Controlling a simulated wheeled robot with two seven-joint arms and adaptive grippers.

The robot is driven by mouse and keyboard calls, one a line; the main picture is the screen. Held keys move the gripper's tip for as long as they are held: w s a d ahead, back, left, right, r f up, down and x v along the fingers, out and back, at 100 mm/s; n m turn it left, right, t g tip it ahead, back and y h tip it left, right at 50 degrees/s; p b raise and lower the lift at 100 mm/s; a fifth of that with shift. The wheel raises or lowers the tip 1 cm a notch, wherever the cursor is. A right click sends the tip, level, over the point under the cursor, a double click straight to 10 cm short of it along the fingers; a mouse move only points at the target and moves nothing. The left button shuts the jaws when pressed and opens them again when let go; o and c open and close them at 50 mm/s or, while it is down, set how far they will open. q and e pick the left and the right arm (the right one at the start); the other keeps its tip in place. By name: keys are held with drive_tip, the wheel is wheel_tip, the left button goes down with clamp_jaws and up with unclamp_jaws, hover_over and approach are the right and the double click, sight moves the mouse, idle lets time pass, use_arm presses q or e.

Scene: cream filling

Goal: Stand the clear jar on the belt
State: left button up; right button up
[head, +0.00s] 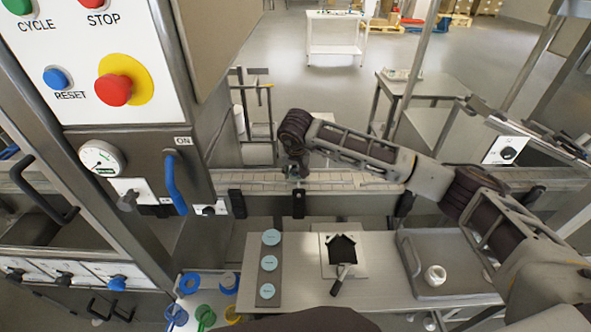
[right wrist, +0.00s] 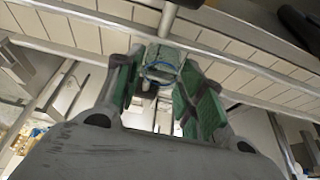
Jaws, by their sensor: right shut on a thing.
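My right gripper (head: 294,168) reaches over the belt (head: 345,181) at its middle, pointing down. In the right wrist view, the right gripper (right wrist: 163,85) has its green-padded fingers shut on the clear jar (right wrist: 160,62), which shows a blue ring. The pale slatted belt (right wrist: 235,72) runs across behind the jar in that view. The jar is too small and covered in the head view to tell whether its base touches the belt. My left gripper is not in view.
Nearer than the belt, a bench holds a strip with several blue discs (head: 270,264), a white plate with a black opening (head: 341,250), and a grey tray (head: 460,262) with a small white jar (head: 435,275). A control panel (head: 75,60) stands at the left.

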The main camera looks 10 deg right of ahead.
drive_tip(key=shift+f, duration=0.25)
drive_tip(key=shift+f+b, duration=0.35)
idle(0.3)
drive_tip(key=o, duration=0.8)
drive_tip(key=shift+r, duration=0.25)
